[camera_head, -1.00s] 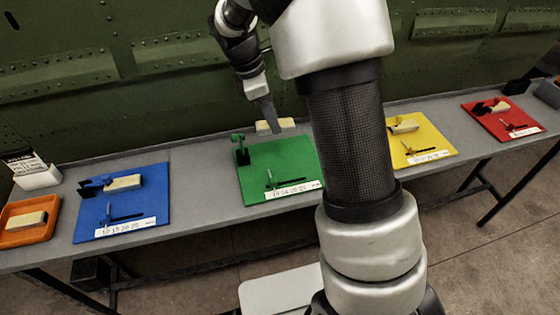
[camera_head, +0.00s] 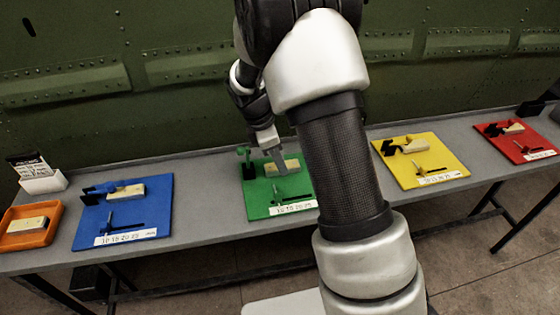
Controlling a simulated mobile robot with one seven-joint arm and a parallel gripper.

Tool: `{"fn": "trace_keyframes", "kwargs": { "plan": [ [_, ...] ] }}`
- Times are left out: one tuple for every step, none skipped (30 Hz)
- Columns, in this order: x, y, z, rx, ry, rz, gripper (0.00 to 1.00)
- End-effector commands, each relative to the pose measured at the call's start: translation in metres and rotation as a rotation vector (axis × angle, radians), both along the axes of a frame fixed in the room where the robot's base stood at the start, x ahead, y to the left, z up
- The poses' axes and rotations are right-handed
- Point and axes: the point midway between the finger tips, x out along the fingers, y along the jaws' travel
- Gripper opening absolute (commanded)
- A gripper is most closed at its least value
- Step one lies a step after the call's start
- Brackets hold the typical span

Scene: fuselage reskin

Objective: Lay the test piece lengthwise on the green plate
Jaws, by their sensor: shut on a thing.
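The green plate (camera_head: 257,201) lies in the middle of the grey table, its right part hidden behind my arm. A pale cream test piece (camera_head: 291,164) is at my gripper (camera_head: 279,165), over the back half of the green plate. My gripper points down and is shut on the piece, whose long side runs roughly left to right. I cannot tell whether the piece touches the plate. A green upright fixture (camera_head: 245,160) stands at the plate's back left, beside the piece.
A blue plate (camera_head: 157,215) and a yellow plate (camera_head: 440,150) flank the green one, each with a pale block. A red plate (camera_head: 535,143) is far right. An orange tray (camera_head: 28,240) holding a block and a card holder (camera_head: 43,182) are far left. The green riveted wall stands behind.

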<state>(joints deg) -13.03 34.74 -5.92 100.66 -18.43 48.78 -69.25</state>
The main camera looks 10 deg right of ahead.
Motion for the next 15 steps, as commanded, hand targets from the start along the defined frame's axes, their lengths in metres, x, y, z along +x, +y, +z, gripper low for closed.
{"fn": "trace_keyframes", "kwargs": {
  "plan": [
    [0.0005,-0.0001,0.0011,0.0,-0.002,0.0,0.05],
    [0.0005,-0.0001,0.0013,0.0,-0.002,0.0,0.05],
    [0.0005,-0.0001,0.0013,0.0,-0.002,0.0,0.05],
    [0.0005,-0.0001,0.0013,0.0,-0.002,0.0,0.05],
    [0.0004,-0.0002,0.0012,0.0,-0.001,-0.001,0.05],
    [0.0004,-0.0002,0.0006,0.0,-0.001,-0.001,0.05],
    [0.0004,-0.0002,-0.0004,0.0,-0.001,-0.001,0.05],
    [0.0003,-0.0003,-0.0015,0.0,-0.001,-0.001,0.05],
    [0.0003,-0.0003,-0.0029,0.0,-0.001,-0.001,0.05],
    [0.0004,-0.0003,-0.0022,0.0,-0.002,-0.002,0.31],
    [0.0004,-0.0002,-0.0018,0.0,-0.002,-0.002,0.36],
    [0.0004,-0.0002,-0.0018,0.0,-0.002,-0.002,0.43],
    [0.0004,-0.0003,-0.0019,0.0,-0.002,-0.002,0.46],
    [0.0003,-0.0003,-0.0019,0.0,-0.002,-0.002,0.46],
    [0.0003,-0.0002,-0.0018,0.0,-0.002,-0.002,0.46]
  ]
}}
